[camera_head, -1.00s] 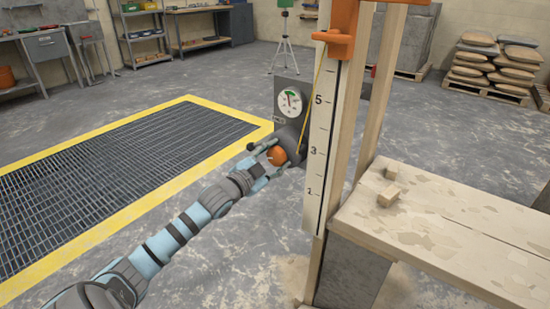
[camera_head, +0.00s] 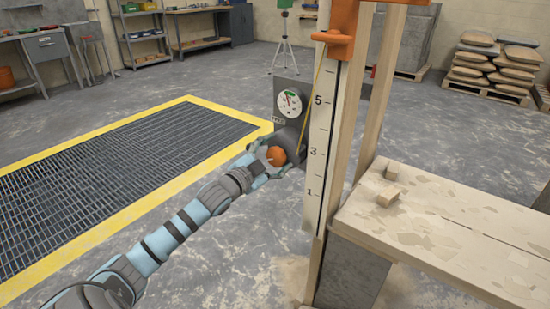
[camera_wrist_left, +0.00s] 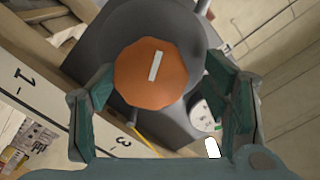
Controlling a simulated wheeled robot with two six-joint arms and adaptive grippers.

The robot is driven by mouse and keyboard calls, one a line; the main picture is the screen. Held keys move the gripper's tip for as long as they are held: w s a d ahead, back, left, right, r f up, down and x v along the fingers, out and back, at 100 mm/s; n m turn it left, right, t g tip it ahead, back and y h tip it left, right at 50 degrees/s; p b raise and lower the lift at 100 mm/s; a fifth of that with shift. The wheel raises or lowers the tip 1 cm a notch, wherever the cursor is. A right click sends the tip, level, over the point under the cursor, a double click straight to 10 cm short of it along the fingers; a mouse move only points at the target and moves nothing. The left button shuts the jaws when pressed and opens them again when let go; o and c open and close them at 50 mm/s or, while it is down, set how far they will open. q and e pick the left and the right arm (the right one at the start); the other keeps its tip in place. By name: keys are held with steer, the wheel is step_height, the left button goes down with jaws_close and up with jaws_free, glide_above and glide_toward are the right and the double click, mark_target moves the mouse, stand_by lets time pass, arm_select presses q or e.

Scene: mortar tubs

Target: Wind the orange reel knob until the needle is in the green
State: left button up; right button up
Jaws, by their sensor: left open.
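The orange reel knob (camera_head: 276,156) sits on the front of a dark grey reel (camera_head: 292,138) beside the numbered board. In the left wrist view the knob (camera_wrist_left: 151,73) is faceted and carries a white mark that stands nearly upright, tilted slightly. My left gripper (camera_head: 270,160) is open at the knob; in the wrist view its fingers (camera_wrist_left: 160,105) stand on either side with gaps. The round gauge (camera_head: 290,102) above the reel has a green band near its top; its needle leans up and left, and I cannot tell whether it lies in the green. My right gripper is not in view.
The numbered board (camera_head: 323,130) and timber post stand just right of the reel. A yellow line (camera_head: 303,125) runs down to the reel from an orange bracket (camera_head: 338,30). A plank bench (camera_head: 440,215) with small wood blocks is at right. A yellow-edged floor grate (camera_head: 110,170) lies left.

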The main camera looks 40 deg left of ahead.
mark_target(275, 148)
arm_select(q)
step_height(275, 148, up, 9)
steer(key=shift+s+r, duration=0.1)
steer(key=shift+f, duration=0.2)
stand_by(0.5)
